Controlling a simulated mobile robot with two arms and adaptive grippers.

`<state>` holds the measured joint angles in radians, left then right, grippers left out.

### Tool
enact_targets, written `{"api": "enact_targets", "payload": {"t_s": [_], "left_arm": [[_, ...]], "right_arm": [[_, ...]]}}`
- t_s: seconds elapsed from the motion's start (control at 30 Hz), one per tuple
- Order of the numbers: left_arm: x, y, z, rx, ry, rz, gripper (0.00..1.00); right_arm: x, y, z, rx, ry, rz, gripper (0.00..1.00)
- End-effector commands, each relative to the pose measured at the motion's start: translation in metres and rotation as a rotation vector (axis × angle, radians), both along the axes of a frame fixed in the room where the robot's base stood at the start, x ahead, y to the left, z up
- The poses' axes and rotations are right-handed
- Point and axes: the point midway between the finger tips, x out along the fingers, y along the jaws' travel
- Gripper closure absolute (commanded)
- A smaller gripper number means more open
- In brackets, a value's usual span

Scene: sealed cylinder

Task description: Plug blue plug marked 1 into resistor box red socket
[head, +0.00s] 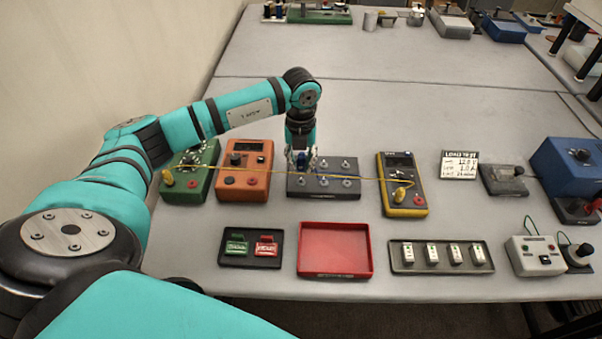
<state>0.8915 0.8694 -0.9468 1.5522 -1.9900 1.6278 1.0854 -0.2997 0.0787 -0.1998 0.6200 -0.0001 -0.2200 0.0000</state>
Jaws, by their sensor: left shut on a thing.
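My left gripper (300,163) points down over the left part of a dark grey terminal box (334,187) and is shut on a small blue piece that looks like the blue plug (302,157). Its number is too small to read, and the fingers hide its lower end, so I cannot tell whether it touches the box. A green box (203,180) with a dial has a red round terminal (193,184) and a yellow plug (168,177). I cannot read which box is the resistor box. My right gripper is not in view.
An orange box (240,172) stands left of the terminal box, a yellow meter (403,186) right of it. A yellow cable (345,177) crosses between the green box and the meter.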

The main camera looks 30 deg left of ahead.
Motion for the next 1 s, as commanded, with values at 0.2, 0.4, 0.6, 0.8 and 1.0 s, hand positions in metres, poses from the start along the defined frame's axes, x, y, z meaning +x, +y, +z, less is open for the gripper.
{"api": "enact_targets", "payload": {"t_s": [0.2,0.4,0.6,0.8,1.0], "left_arm": [[0.0,0.0,0.01,0.001,-0.001,0.0,1.0],[0.0,0.0,0.011,0.0,0.0,0.0,1.0],[0.0,0.0,0.011,0.0,0.0,-0.006,1.0],[-0.008,-0.016,0.012,-0.008,0.003,-0.257,1.0],[-0.031,-0.05,0.016,-0.025,0.004,-0.906,1.0]], "right_arm": [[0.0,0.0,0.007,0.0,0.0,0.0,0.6],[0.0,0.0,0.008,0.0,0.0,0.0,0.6],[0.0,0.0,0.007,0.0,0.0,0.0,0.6],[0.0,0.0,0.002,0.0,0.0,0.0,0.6],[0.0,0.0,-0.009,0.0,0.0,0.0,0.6]]}}
